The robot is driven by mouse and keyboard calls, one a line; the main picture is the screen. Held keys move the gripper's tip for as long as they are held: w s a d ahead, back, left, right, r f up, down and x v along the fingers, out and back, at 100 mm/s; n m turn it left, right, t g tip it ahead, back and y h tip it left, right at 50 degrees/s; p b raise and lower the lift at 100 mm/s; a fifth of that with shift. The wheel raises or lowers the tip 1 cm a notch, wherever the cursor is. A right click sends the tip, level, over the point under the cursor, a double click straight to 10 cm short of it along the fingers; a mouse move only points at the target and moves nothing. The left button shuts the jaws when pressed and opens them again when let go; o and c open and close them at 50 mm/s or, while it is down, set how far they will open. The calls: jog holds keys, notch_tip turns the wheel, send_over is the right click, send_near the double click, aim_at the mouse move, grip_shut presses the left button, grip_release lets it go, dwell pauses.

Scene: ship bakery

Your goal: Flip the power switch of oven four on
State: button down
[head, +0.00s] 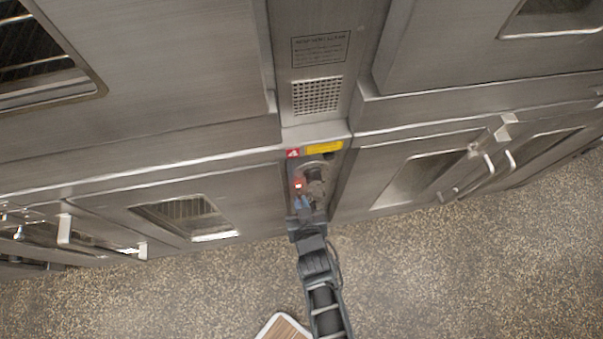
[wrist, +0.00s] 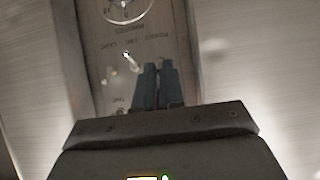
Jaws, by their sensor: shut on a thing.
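Oven four's narrow control panel (head: 318,170) carries a red label with a white 4 (head: 292,153). It also shows upside down in the wrist view (wrist: 108,75), with a round dial (wrist: 125,8) and small lettering, including what looks like POWER and LIGHT. A small bright toggle (wrist: 131,61) stands just left of my fingers. My gripper (head: 303,202) is at the panel. In the wrist view its blue fingers (wrist: 156,72) are close together below the POWER lettering, shut on what seems to be the power switch. The fingers hide that switch, so its position cannot be told.
A yellow label (head: 324,148) and a vent grille (head: 317,95) are above the panel. Steel oven doors with windows and handles (head: 487,163) flank it on both sides. The speckled floor (head: 450,270) is open in front, with a wood-topped, white-edged thing (head: 284,328) near my arm.

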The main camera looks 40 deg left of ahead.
jog(key=shift+w+r+p, duration=0.1)
jog(key=shift+p, duration=0.5)
jog(key=c, duration=1.2)
grip_release()
jog(key=shift+c, duration=0.2)
jog(key=p+v, duration=0.4)
jog(key=v, duration=0.3)
jog(key=shift+s+r, duration=0.2)
jog(key=shift+r, duration=0.05)
jog(key=shift+d, duration=0.15)
